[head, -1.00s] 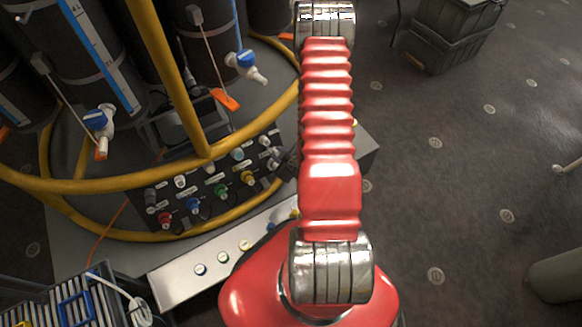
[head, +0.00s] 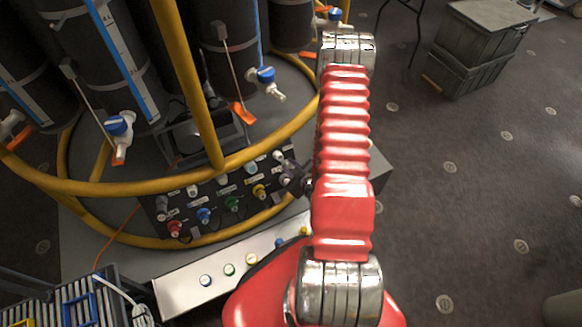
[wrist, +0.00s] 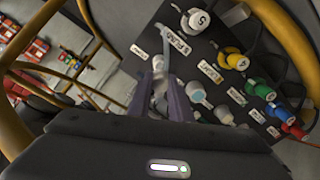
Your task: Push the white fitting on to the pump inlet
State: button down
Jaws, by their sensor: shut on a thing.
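My gripper (wrist: 168,100) shows its two dark fingers in the wrist view, shut on a small white fitting (wrist: 159,66), mostly hidden between them. The fingers point at a dark panel (wrist: 215,62), near a label that seems to read PUMP. The fitting's far end is unclear, so I cannot tell whether it touches the pump inlet, which I cannot pick out. In the head view my gripper (head: 295,178) is at the right end of the panel (head: 215,195), partly hidden by my red arm.
The panel carries yellow (wrist: 235,60), green (wrist: 262,90), blue (wrist: 280,110) and red (wrist: 297,130) fittings. A yellow rail (head: 120,188) curves around tall dark cylinders (head: 125,60). Dark crates (head: 480,45) stand at the back right. The floor on the right is mostly clear.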

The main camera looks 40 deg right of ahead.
jog(key=shift+x, duration=2.5)
jog(key=shift+w+f, duration=0.1)
jog(key=shift+w, duration=0.05)
dwell(0.8)
jog(key=c, duration=1.5)
grip_release()
jog(key=shift+c, duration=0.2)
jog(key=v, duration=1.3)
jog(key=shift+s+r, duration=0.25)
jog(key=shift+s, duration=0.05)
